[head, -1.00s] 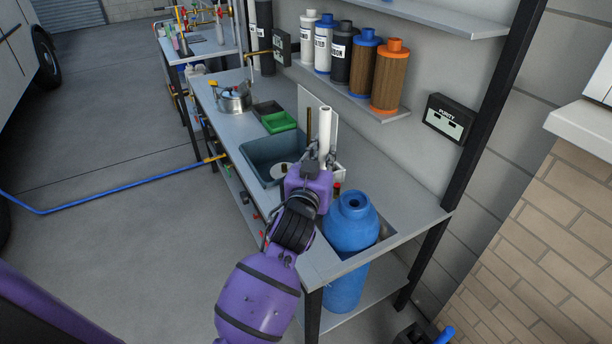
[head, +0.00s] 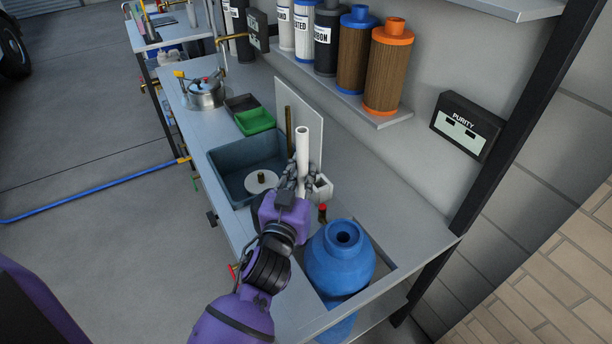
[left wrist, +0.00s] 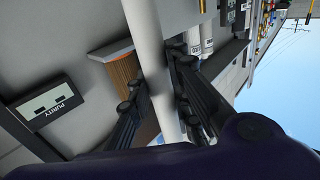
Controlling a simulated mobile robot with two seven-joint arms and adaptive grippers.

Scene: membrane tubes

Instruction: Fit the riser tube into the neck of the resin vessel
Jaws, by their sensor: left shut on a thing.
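The riser tube (head: 302,150) is a white pipe standing about upright in the head view. My left gripper (head: 300,180) is shut around it, with a length of tube showing above the fingers. In the left wrist view the tube (left wrist: 155,60) passes between the two dark fingers (left wrist: 160,105). The tube's lower end is hidden behind my gripper and arm. The blue resin vessel (head: 340,262) stands in a cutout of the bench, right of and nearer than the gripper. Its neck (head: 345,235) has a dark open hole on top. The tube is apart from the neck. My right gripper does not show.
A grey-blue basin (head: 226,172) with a white disc (head: 261,181) lies left of the gripper. A white upright panel (head: 287,110), a brown rod (head: 289,130) and a small red-topped item (head: 322,211) are close by. Filter cartridges (head: 388,70) stand on the wall shelf.

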